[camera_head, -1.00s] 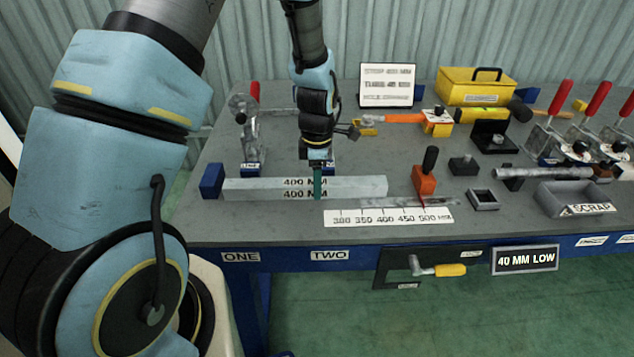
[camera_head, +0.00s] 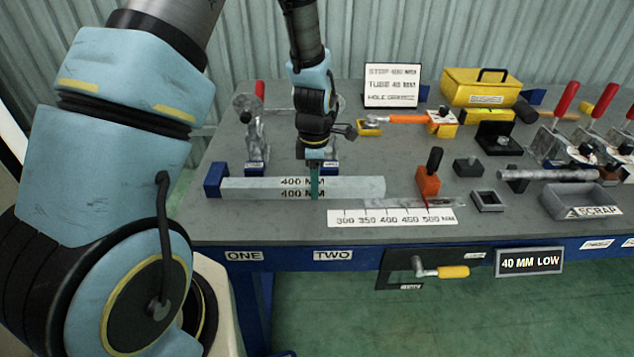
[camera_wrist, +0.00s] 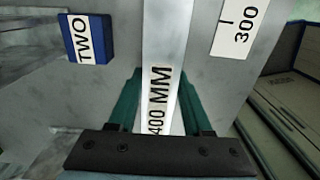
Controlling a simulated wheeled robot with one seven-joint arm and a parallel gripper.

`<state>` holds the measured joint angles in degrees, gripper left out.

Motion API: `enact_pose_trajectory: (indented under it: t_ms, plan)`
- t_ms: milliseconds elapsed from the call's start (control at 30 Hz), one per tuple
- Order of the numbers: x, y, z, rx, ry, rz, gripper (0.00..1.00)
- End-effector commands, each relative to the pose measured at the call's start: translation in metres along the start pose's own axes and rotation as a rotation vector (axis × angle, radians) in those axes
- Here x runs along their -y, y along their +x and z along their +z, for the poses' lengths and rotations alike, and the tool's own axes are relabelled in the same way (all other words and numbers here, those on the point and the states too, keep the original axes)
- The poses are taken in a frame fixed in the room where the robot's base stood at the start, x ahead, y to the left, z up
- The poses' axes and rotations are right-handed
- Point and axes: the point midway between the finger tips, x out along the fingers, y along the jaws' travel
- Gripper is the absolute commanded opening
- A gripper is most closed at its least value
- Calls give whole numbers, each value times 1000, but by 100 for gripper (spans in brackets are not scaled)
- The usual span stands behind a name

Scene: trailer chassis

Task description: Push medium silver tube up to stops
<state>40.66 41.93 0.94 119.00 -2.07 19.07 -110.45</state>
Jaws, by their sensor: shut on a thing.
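The silver square tube (camera_head: 255,188), marked 400 MM, lies flat along the front of the bench. In the wrist view, the fingers (camera_wrist: 160,100) straddle the tube (camera_wrist: 165,35), one on each side. A blue block (camera_head: 213,180), seemingly an end stop, stands at the tube's left end. The tube's end appears at or very near it; contact cannot be told. A blue block marked TWO (camera_wrist: 88,38) sits beside the tube, apart from it.
Toggle clamps stand behind the tube, one (camera_head: 254,135) at the left. A ruler strip (camera_head: 392,217) lies in front of it. An orange-based tool (camera_head: 429,178) stands off its right end, with a grey scrap bin (camera_head: 580,200) farther right.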

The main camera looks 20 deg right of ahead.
Motion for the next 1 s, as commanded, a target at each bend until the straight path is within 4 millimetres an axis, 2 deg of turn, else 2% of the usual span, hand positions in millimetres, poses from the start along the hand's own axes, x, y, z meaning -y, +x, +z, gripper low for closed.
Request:
enact_pose_trajectory:
  t_ms: [367, 1000]
  plan:
    - [0, 0, -6, -1, 0, 0, 0]
    - [-14, 0, -8, -4, -1, 2, 0]
